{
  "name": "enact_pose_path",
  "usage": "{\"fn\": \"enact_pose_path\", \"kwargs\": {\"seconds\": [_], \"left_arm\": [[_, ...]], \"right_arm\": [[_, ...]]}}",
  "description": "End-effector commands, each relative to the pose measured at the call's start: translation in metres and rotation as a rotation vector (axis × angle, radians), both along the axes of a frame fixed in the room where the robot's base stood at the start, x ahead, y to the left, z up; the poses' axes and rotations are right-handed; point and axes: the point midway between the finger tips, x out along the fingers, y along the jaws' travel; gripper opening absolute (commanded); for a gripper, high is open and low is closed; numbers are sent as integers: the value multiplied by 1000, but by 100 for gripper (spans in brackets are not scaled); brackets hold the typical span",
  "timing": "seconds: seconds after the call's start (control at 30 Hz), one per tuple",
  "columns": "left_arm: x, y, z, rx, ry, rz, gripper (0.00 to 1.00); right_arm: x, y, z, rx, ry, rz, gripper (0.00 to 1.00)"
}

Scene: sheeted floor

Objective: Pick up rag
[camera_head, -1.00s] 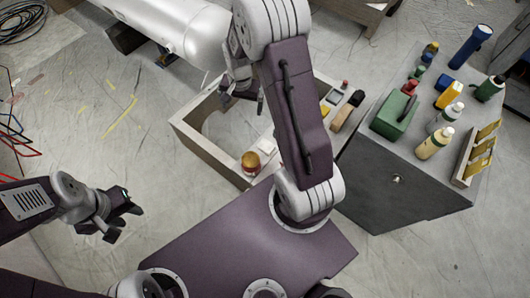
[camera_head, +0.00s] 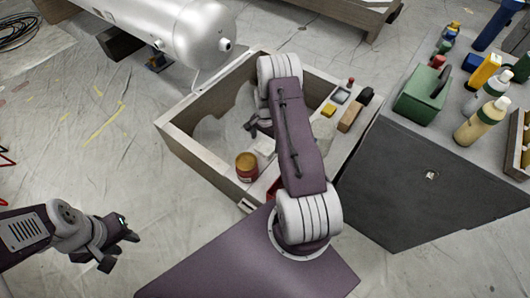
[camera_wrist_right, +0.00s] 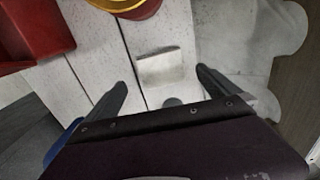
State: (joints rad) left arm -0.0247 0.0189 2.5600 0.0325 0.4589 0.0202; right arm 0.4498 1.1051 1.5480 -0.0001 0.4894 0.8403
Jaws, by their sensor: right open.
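A small pale folded square (camera_wrist_right: 160,66), which looks like the rag, lies on white boards in the right wrist view. It also shows as a light patch (camera_head: 266,147) beside the jar in the head view. My right gripper (camera_wrist_right: 162,92) is open above the boards; its fingertips lie to either side of the square's near edge, with nothing between them. In the head view my right gripper (camera_head: 257,126) is inside the wooden box, partly hidden by my arm. My left gripper (camera_head: 117,246) is open and empty above the floor at left.
The wooden box (camera_head: 190,152) has raised walls. A red-yellow jar (camera_head: 246,166) stands near the square, and a red container (camera_wrist_right: 32,30) sits left of it. A wood-handled brush (camera_head: 352,113) lies along the right side. A grey cabinet (camera_head: 420,185) with bottles stands right.

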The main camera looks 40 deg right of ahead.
Motion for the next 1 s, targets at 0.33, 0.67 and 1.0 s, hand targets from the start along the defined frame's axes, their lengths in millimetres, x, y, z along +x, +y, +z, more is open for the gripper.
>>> {"fn": "enact_pose_path", "kwargs": {"seconds": [0.33, 0.67, 1.0], "left_arm": [[0, 0, -35, 0, 0, 0, 36], [0, 0, -34, 0, 0, 0, 36], [0, 0, -33, 0, 0, 0, 36]], "right_arm": [[2, 1, -48, 0, 0, 0, 100], [2, 1, -50, -1, -1, 1, 78], [2, 1, -49, -1, -1, 1, 36]]}}
